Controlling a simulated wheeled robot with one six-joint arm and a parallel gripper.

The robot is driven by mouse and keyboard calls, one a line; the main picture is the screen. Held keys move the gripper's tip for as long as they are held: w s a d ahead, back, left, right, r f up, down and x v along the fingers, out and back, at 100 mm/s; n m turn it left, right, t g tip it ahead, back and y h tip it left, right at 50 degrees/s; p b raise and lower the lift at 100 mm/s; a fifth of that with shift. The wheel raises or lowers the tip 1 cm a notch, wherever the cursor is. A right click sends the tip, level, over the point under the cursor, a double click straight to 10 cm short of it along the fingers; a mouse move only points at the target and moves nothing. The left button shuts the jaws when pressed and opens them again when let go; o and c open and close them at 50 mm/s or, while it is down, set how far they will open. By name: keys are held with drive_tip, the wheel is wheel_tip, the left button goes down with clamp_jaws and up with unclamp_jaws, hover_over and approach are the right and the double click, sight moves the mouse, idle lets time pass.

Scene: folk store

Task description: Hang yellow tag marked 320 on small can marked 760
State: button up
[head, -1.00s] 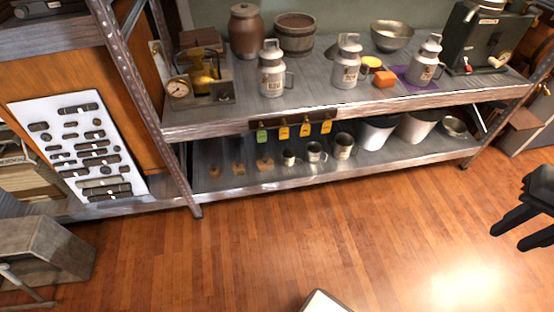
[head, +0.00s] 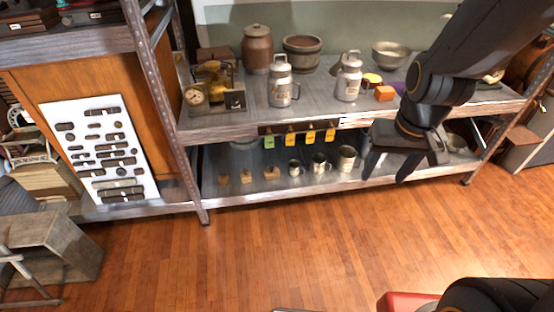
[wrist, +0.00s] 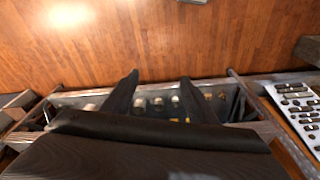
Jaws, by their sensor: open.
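A row of hanging tags is on the dark rail along the upper shelf's front edge: one green tag (head: 269,142) at the left and three yellow tags (head: 310,137) to its right. Their numbers are too small to read. Grey metal cans with lids stand on the upper shelf, one at the left (head: 281,82) and one further right (head: 349,77); their marks are unreadable. My gripper (head: 386,174) is open and empty, fingers pointing down, right of the tags in front of the shelf. In the wrist view my gripper (wrist: 159,78) shows open, with yellow tags (wrist: 181,120) partly visible.
The lower shelf holds metal mugs (head: 320,162) and small wooden blocks (head: 246,176). An orange block (head: 385,93), a bowl (head: 392,54) and a brass device with a gauge (head: 195,96) are on the upper shelf.

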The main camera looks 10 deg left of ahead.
drive_tip(key=w+a+f+n+t+y+b, duration=0.1)
drive_tip(key=w+a+f+t+b, duration=0.3)
drive_tip(key=w+f, duration=0.6)
drive_tip(key=w+a+f+t+b, duration=0.3)
drive_tip(key=w+a+f+b, duration=0.3)
drive_tip(key=w, duration=0.7)
drive_tip(key=n+t+y+b, duration=0.2)
drive_tip(key=t+y+b, duration=0.2)
drive_tip(key=t+b, duration=0.65)
approach(290, 137)
drive_tip(key=shift+w+a+r+g+b, duration=0.3)
drive_tip(key=shift+w+b, duration=0.2)
drive_tip(key=shift+w, duration=0.65)
drive_tip(key=shift+w+a+r+g+b, duration=0.25)
drive_tip(key=shift+w+g+b, duration=0.2)
drive_tip(key=shift+w, duration=0.75)
drive_tip(key=shift+w+a+r+g+b, duration=0.25)
drive_tip(key=shift+w+b, duration=0.25)
drive_tip(key=shift+w, duration=0.65)
drive_tip(key=c, duration=1.1)
